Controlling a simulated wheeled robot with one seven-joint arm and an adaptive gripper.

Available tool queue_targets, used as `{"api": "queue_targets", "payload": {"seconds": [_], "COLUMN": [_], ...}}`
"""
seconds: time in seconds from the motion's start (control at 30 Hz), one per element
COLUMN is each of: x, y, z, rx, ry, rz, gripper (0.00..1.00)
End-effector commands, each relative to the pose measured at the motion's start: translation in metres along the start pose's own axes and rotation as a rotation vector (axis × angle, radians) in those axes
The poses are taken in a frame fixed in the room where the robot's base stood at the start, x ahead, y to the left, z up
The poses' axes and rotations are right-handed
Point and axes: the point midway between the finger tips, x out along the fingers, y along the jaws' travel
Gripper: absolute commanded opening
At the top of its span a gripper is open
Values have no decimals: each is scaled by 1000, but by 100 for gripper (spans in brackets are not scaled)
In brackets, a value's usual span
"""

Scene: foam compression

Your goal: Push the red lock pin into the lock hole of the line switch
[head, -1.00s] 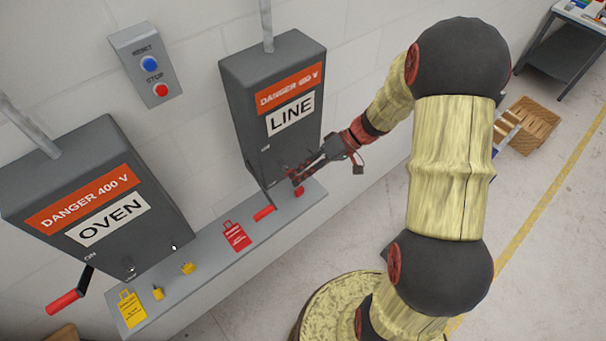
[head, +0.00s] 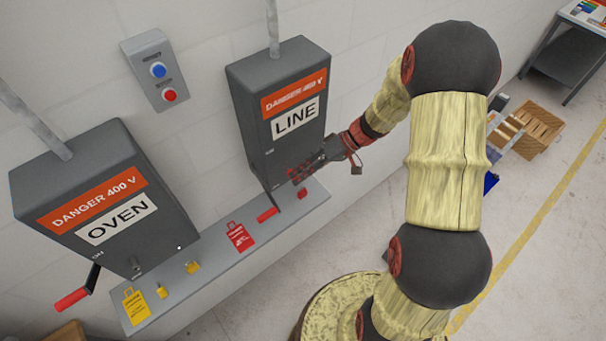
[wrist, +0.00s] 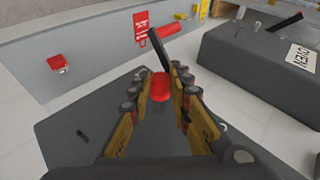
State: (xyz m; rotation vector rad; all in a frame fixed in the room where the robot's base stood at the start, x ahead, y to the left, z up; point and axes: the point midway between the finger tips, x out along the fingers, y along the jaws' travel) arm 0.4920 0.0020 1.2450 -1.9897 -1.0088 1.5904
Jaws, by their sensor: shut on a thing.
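The line switch (head: 250,105) is a dark grey wall box with a white LINE label. Its lever hangs down at the lower edge and ends in a red handle (head: 267,214), also seen in the wrist view (wrist: 165,32). My gripper (head: 293,178) is at the lower front of this box. In the wrist view its fingers (wrist: 160,84) are shut on the red lock pin (wrist: 160,88), over the dark box face. The lock hole is hidden, and I cannot tell how deep the pin sits.
A grey shelf (head: 210,262) runs below the boxes, with a red tag (head: 239,236), a red padlock (head: 303,193), a yellow tag (head: 135,306) and yellow padlocks. The oven switch (head: 85,180) and a button box (head: 156,70) are to the left.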

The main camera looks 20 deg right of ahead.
Motion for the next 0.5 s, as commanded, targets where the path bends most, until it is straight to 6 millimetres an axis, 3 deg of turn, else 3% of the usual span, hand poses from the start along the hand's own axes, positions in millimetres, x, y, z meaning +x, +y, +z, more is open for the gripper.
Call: {"api": "queue_targets", "payload": {"seconds": [0.2,0.23,0.5], "x": [1,1,1], "y": [0,0,0], "z": [-4,-4,-4], "rx": [1,1,1], "ry": [0,0,0], "rz": [-1,-1,0], "gripper": [0,20,35]}}
